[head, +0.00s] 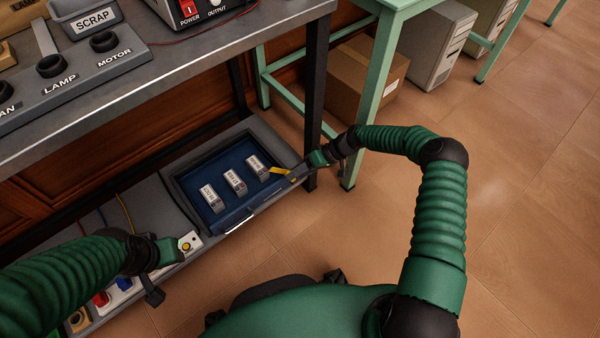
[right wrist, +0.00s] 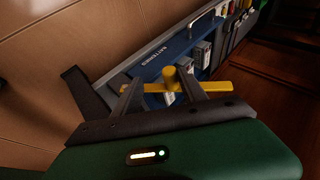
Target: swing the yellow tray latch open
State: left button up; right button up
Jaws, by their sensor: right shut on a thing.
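The yellow tray latch (head: 281,171) is at the right end of the blue tray (head: 177,182) in the head view. In the right wrist view the latch (right wrist: 171,76) shows as a yellow bar with a round knob. My right gripper (head: 296,174) is shut on the latch, with its two fingers either side of the knob (right wrist: 175,88). The tray's front shows the word "BATTERIES" in the right wrist view. My left gripper (head: 165,272) is at the lower left, over the shelf near a yellow button; its jaws are unclear.
Several labelled batteries (head: 235,181) stand in the tray. A metal workbench (head: 180,85) with switches overhangs the low shelf (head: 160,212). A dark bench leg (head: 315,105) and a green table leg (head: 368,110) stand close to my right arm. The floor at the right is clear.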

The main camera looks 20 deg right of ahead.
jog(key=p+v, duration=0.8)
jog(key=v, duration=0.8)
jog(key=shift+d+r, duration=0.2)
jog(key=shift+r, duration=0.1)
jog(key=shift+s, duration=0.1)
